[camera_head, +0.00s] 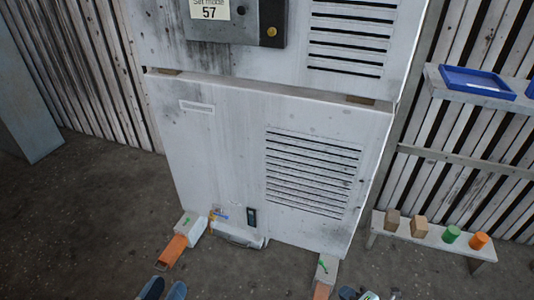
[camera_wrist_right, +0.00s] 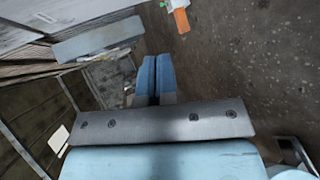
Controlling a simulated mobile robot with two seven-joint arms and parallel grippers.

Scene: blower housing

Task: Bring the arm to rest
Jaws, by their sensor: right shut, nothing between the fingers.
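In the head view two blue-grey fingertips at the bottom edge belong to my left gripper (camera_head: 164,290). They stand apart with nothing visible between them, on the near side of the left orange foot. In the right wrist view my right gripper (camera_wrist_right: 155,78) has its two blue fingers side by side, shut and empty. The fingers touch nothing that I can see. An orange foot end (camera_wrist_right: 181,18) shows on the floor beyond them. In the head view the right gripper cannot be made out clearly among the small parts at the bottom edge.
A white cabinet (camera_head: 220,150) with vents stands ahead on two orange-ended feet (camera_head: 172,250). A low bench (camera_head: 440,240) at right holds wooden blocks and green and orange cylinders. A blue tray (camera_head: 478,82) sits on a shelf above it. Floor at left (camera_head: 80,220) is clear.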

